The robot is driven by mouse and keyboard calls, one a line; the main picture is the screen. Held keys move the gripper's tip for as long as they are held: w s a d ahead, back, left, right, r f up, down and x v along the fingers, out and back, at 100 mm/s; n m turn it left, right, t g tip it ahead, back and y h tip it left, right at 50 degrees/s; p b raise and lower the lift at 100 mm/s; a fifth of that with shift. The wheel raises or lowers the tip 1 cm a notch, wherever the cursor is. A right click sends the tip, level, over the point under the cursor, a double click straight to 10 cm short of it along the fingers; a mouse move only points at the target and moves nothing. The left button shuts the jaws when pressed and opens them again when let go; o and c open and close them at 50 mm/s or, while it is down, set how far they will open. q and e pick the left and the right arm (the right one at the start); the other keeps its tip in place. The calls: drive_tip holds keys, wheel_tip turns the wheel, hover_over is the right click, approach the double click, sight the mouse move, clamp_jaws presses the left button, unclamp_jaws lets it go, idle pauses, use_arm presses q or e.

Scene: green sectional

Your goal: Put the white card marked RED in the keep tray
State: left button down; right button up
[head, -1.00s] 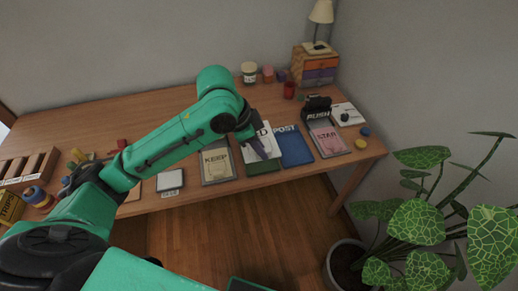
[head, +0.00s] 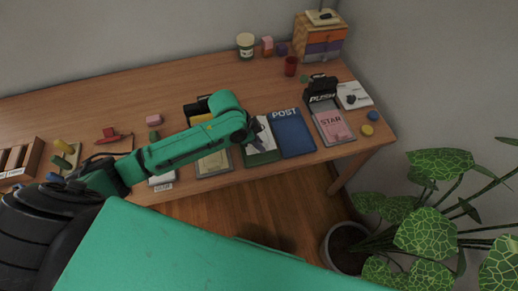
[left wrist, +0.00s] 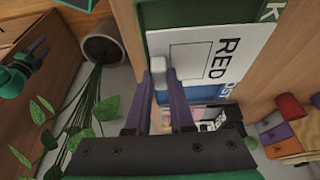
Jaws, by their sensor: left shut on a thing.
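My left gripper (head: 256,141) is shut on the white card marked RED (left wrist: 205,58), holding it by an edge. The card also shows in the head view (head: 265,137), partly behind the fingers, over the green tray (head: 264,158). The lettering RED reads clearly in the left wrist view. The green tray also shows in that view (left wrist: 205,13), with a K at its edge; the rest of its marking is hidden. I cannot tell whether card and tray touch. Left of the green tray, a tan panel in a grey tray (head: 213,163) is largely behind my arm.
The blue POST tray (head: 292,133) lies right of the green one. Further right are a pink STAR card (head: 331,126) and a black PUSH item (head: 321,92). A drawer box (head: 320,42) stands at the back right, and a potted plant (head: 430,195) beyond the table's edge.

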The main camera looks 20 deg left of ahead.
sight(259, 152)
use_arm(q)
wheel_tip(259, 152, down, 4)
drive_tip(key=shift+s+f, duration=0.1)
drive_tip(key=shift+f, duration=0.2)
use_arm(e)
drive_tip(key=shift+w+d+r, duration=0.1)
drive_tip(key=shift+w, duration=0.4)
use_arm(q)
drive_tip(key=shift+f, duration=0.6)
use_arm(e)
drive_tip(key=shift+s, duration=0.1)
use_arm(q)
drive_tip(key=c, duration=0.8)
unclamp_jaws()
drive_tip(key=shift+f, duration=0.1)
drive_tip(key=shift+d, duration=0.1)
